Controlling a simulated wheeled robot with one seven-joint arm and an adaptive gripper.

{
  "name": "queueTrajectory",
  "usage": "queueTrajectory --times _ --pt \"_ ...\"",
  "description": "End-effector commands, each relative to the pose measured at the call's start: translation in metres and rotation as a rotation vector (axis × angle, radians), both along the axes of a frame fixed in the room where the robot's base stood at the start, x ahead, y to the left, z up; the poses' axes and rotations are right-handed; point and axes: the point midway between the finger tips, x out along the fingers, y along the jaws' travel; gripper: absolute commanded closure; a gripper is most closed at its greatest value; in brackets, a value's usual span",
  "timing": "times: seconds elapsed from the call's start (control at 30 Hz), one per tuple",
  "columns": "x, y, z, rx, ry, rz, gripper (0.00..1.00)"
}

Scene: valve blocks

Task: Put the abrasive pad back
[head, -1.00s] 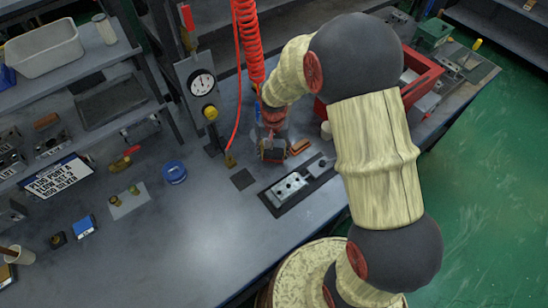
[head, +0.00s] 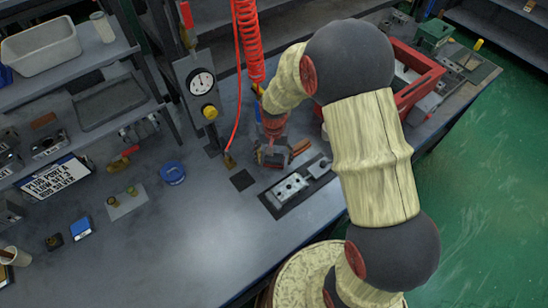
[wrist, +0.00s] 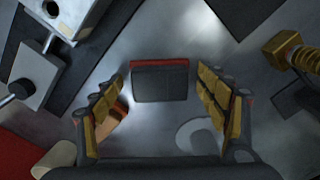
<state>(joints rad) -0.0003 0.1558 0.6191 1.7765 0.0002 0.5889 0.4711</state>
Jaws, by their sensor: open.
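In the wrist view, a dark grey block with a red far edge (wrist: 160,82) lies on the metal bench between my fingers; it looks like the abrasive pad. My gripper (wrist: 162,80) is open around it, pointing down, with a gap on each side. In the head view my gripper (head: 271,160) is low at the bench, and it largely hides the block. A dark square (head: 243,180) lies flat on the bench just left of my gripper; its edge also shows at the top of the wrist view (wrist: 245,12).
An orange-brown block (head: 300,146) lies close beside my gripper, partly behind a finger in the wrist view (wrist: 110,122). A valve block (head: 289,189) sits on a dark mat in front. A red bin (head: 418,85) stands right. A brass fitting (wrist: 283,50) is near the right finger.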

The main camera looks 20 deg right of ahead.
Motion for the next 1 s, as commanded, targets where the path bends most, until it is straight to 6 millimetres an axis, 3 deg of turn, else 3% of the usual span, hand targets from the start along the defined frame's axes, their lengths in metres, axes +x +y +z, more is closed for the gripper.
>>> queueTrajectory --times 0.33,0.8,1.0 --pt "0.001 0.0 0.011 0.0 -0.002 0.0 0.26" --pt "0.0 0.0 0.099 0.0 -0.002 0.0 0.26" --pt "0.0 0.0 0.12 0.0 -0.001 0.0 0.26"
